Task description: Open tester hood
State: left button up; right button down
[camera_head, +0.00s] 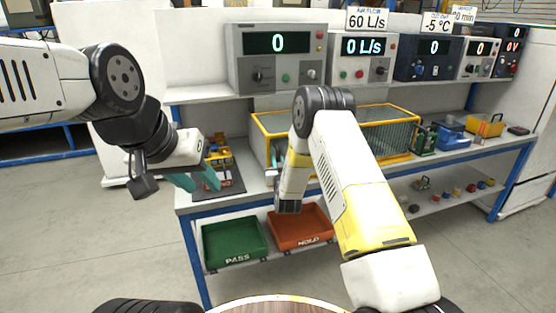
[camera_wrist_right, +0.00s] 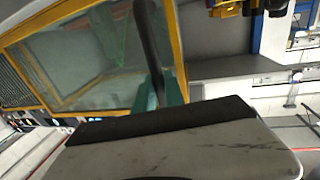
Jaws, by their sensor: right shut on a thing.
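The tester hood (camera_head: 391,139) is a yellow-framed box with clear panels on the bench. Its yellow frame and a clear panel fill the left of the right wrist view (camera_wrist_right: 84,55). My right gripper (camera_head: 276,155) is at the hood's left front, partly hidden by my forearm. In the right wrist view its teal fingers (camera_wrist_right: 160,97) are shut on a dark bar, the hood handle (camera_wrist_right: 149,45). My left gripper (camera_head: 196,180) is open and empty, its teal fingers apart, in front of the bench's left end. I cannot tell how far the hood is raised.
A dark mat (camera_head: 232,184) with a small yellow device lies at the bench's left end. A green PASS bin (camera_head: 235,243) and an orange HOLD bin (camera_head: 300,228) sit below. Several meters line the upper shelf (camera_head: 205,94). Tools lie at the bench's right.

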jog(key=w+d, duration=0.3)
jog(key=d, duration=0.7)
jog(key=w+d, duration=0.3)
jog(key=d, duration=0.7)
jog(key=w+d, duration=0.3)
jog(key=d, duration=0.7)
jog(key=shift+w+d, duration=0.3)
jog(key=shift+w, duration=0.1)
jog(key=shift+f, duration=0.1)
jog(key=c, duration=1.4)
grip_release()
jog(key=s, duration=0.7)
jog(key=shift+s+d, duration=0.35)
jog(key=shift+d, duration=0.05)
